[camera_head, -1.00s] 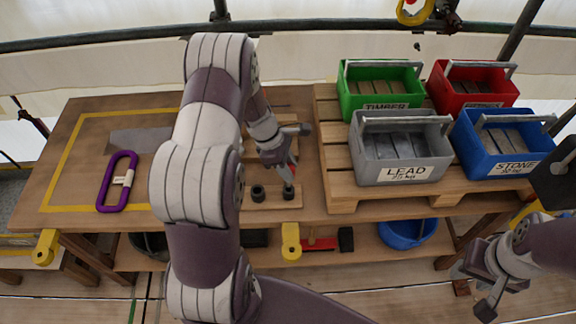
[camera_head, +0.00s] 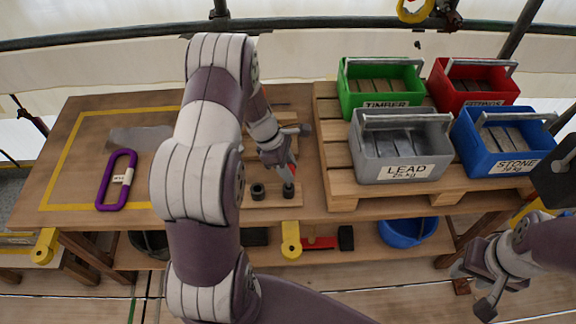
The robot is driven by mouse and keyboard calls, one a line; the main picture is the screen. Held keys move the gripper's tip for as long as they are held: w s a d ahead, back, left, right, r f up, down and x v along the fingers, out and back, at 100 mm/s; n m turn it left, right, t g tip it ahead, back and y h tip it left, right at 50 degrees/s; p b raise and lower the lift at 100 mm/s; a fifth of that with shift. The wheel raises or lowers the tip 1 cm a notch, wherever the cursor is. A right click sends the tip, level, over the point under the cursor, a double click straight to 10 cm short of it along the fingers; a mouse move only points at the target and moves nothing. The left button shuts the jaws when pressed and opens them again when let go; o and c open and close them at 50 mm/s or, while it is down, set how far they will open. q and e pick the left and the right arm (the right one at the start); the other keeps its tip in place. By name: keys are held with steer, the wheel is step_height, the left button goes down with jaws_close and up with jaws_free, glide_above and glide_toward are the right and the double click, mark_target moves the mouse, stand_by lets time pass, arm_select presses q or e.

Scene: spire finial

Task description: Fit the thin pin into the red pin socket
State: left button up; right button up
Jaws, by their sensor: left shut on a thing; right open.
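My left gripper (camera_head: 284,161) comes down over the right part of the bench, shut on a thin, small item that is mostly hidden by the fingers; I take it for the thin pin. A thin strip of red shows beside the fingers. Below them a wooden board (camera_head: 270,199) carries two short dark round sockets, the left one (camera_head: 258,191) and the right one (camera_head: 289,190). The fingertips and the held item are just above or at the right socket; I cannot tell whether they touch. No clear red socket shows. My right gripper (camera_head: 482,283) is open and empty at the lower right.
A purple oblong ring (camera_head: 117,180) lies on the left of the bench (camera_head: 75,165). Green (camera_head: 380,90), red (camera_head: 470,95), grey (camera_head: 400,150) and blue (camera_head: 500,145) crates stand on a pallet (camera_head: 335,155) at right. My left arm hides the bench's middle.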

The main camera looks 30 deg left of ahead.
arm_select(q)
steer(key=shift+f+b, duration=1.45)
steer(key=shift+f, duration=0.6)
steer(key=o, duration=1.1)
steer(key=shift+r, duration=0.1)
steer(key=shift+o, duration=0.2)
steer(key=v, duration=1.2)
steer(key=shift+a+r, duration=0.15)
steer(key=shift+r, duration=0.15)
steer(key=shift+s, duration=0.1)
